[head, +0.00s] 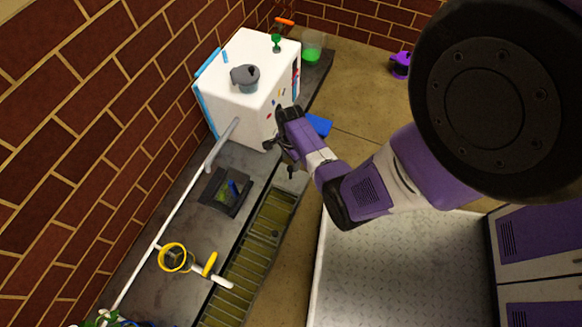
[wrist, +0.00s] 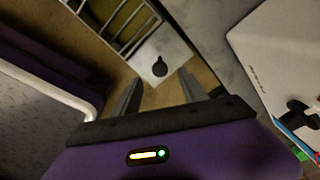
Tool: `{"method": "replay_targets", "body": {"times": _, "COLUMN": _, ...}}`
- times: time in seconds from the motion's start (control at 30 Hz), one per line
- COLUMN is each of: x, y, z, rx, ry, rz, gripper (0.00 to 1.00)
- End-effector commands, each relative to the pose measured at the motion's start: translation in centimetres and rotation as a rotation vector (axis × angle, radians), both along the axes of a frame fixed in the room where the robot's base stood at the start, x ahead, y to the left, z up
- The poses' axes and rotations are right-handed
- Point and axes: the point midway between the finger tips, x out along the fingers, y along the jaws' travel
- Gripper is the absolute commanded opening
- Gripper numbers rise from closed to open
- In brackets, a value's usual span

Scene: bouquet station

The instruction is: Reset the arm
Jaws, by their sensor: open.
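My gripper (head: 279,150) is at the end of my purple and white arm, in front of the white box-like unit (head: 235,98) and above the edge of the grey counter (head: 225,160). In the wrist view my gripper (wrist: 160,88) shows two dark fingers spread apart with nothing between them. Beyond the fingers lies a pale plate with a dark round knob (wrist: 160,67), beside a metal grate (wrist: 118,20).
A grey pot-like vessel (head: 246,78) stands on the white unit. A dark tray (head: 221,192) and a yellow ring (head: 172,257) are on the counter. A slatted grate (head: 248,255) runs along its side. A blue object (head: 319,124) is right of my gripper. Brick walls stand behind.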

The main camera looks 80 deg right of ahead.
Motion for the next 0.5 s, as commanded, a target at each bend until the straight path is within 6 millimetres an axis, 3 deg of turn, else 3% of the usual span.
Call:
{"method": "replay_targets", "body": {"times": 0.03, "x": 0.01, "y": -0.01, "z": 1.35, "rx": 0.000, "ry": 0.000, "rz": 0.000, "gripper": 0.51}}
{"method": "replay_targets", "body": {"times": 0.1, "x": -0.01, "y": 0.00, "z": 1.80, "rx": 0.000, "ry": 0.000, "rz": 0.000, "gripper": 0.51}}
{"method": "replay_targets", "body": {"times": 0.5, "x": -0.01, "y": 0.00, "z": 1.56, "rx": 0.000, "ry": 0.000, "rz": 0.000, "gripper": 0.51}}
